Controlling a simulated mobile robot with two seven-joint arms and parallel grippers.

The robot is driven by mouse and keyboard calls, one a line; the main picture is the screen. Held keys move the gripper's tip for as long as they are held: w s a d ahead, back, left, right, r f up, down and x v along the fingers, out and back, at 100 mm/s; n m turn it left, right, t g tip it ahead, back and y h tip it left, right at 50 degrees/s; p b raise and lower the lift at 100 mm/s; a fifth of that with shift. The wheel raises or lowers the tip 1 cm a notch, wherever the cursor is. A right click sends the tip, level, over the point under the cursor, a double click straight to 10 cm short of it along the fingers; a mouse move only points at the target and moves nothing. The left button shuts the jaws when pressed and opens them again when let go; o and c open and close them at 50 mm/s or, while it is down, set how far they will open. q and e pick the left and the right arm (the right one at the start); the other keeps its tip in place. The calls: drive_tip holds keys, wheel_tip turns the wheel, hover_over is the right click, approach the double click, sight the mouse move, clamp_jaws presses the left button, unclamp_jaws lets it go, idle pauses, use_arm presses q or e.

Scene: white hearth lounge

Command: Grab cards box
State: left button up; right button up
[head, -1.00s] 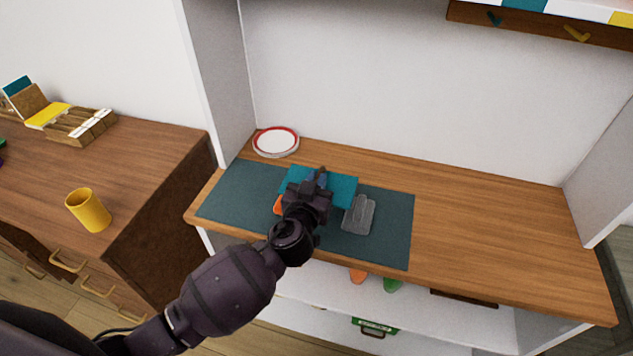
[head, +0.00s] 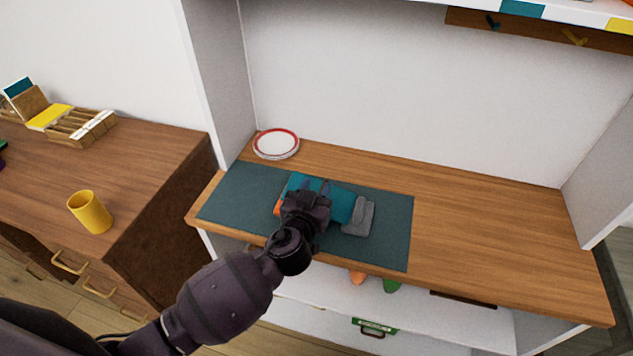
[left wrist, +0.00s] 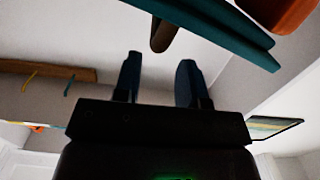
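A flat teal box-like thing (head: 337,203) lies on the dark mat (head: 390,225). I cannot tell for sure whether it is the cards box. My left gripper (head: 314,187) is over its left part and hides some of it. In the left wrist view the two fingers (left wrist: 158,80) stand apart with nothing clearly held between them. The teal thing also shows in that view (left wrist: 215,25), beyond the fingertips, beside a brown rounded piece (left wrist: 166,36) and an orange thing (left wrist: 280,12). My right gripper is not in view.
A grey object (head: 359,217) adjoins the teal thing's right end. A red-rimmed plate (head: 276,143) stands behind. The wooden counter (head: 490,230) is clear at right. On the left cabinet are a yellow mug (head: 90,211) and a wooden holder with cards (head: 78,126).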

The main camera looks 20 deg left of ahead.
use_arm(q)
drive_tip(key=s+r, duration=0.1)
drive_tip(key=s, duration=0.9)
drive_tip(key=shift+s+a+b, duration=0.25)
drive_tip(key=shift+b, duration=0.05)
drive_tip(key=shift+a, duration=0.1)
